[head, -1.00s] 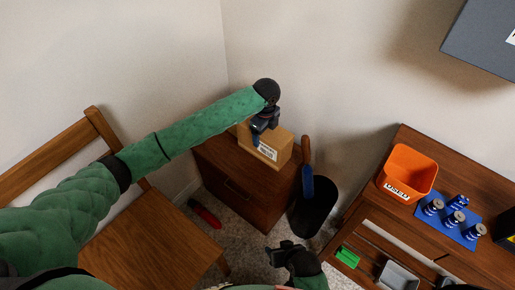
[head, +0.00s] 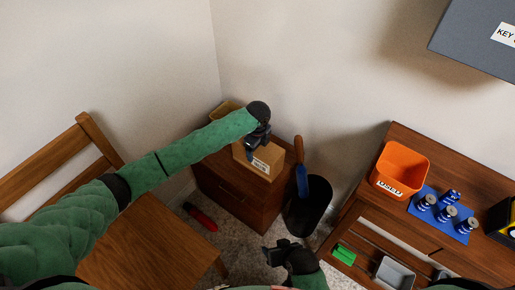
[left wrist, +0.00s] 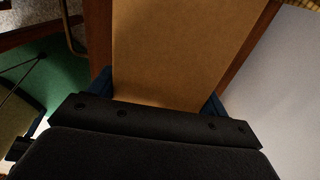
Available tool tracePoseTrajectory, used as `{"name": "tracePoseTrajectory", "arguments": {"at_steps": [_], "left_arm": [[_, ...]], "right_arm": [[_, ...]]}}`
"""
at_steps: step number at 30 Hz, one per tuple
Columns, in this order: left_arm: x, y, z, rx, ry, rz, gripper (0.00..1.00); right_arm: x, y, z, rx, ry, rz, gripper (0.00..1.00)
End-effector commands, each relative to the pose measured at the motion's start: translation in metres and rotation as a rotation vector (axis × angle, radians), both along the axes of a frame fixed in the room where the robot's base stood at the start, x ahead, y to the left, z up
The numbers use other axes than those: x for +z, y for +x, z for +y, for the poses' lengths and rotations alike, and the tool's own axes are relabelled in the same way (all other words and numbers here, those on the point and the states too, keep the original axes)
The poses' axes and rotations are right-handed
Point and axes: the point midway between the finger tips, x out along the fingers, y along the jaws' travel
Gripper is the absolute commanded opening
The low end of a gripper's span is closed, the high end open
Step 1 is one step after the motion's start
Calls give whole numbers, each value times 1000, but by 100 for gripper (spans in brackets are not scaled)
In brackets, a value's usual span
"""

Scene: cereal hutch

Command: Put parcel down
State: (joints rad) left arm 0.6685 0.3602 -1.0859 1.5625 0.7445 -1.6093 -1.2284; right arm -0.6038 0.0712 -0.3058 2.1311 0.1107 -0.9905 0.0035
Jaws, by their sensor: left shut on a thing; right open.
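The parcel (head: 268,157) is a brown cardboard box with a white label, at the top of the small wooden cabinet (head: 236,193) in the corner. My left gripper (head: 254,152) is shut on the parcel from above. In the left wrist view, the parcel (left wrist: 180,50) fills the middle between the two blue fingers (left wrist: 165,95). Whether the parcel's underside touches the cabinet top is hidden. My right gripper (head: 280,252) is open and empty, low in the head view, apart from everything.
A yellowish item (head: 224,110) lies behind my left forearm. A dark bin (head: 308,205) with a blue-bladed tool (head: 301,175) stands right of the cabinet. A wooden chair (head: 140,235) is at left, a red object (head: 201,217) on the floor. An orange bin (head: 400,168) sits on the right-hand table.

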Motion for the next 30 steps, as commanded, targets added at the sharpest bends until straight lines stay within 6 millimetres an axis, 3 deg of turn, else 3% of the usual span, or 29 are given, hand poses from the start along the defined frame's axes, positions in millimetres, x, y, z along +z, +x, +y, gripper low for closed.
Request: {"name": "tracePoseTrajectory", "arguments": {"at_steps": [3,4,6,7,16,20,30], "left_arm": [[-1,0,0,0,0,0,36],[-2,0,0,0,1,1,83],[-2,0,0,0,0,0,97],[-2,0,0,0,0,0,99],[-1,0,0,0,0,0,99],[9,1,0,1,-1,-2,99],[70,1,0,0,0,-2,99]], "right_arm": [[1,-1,0,1,-1,4,49],[1,-1,0,1,-1,5,49],[1,-1,0,1,-1,4,49],[1,-1,0,1,-1,4,49],[1,0,-1,0,-2,3,49],[-1,0,-1,-1,-1,-1,49],[-14,1,0,-5,1,-9,49]]}}
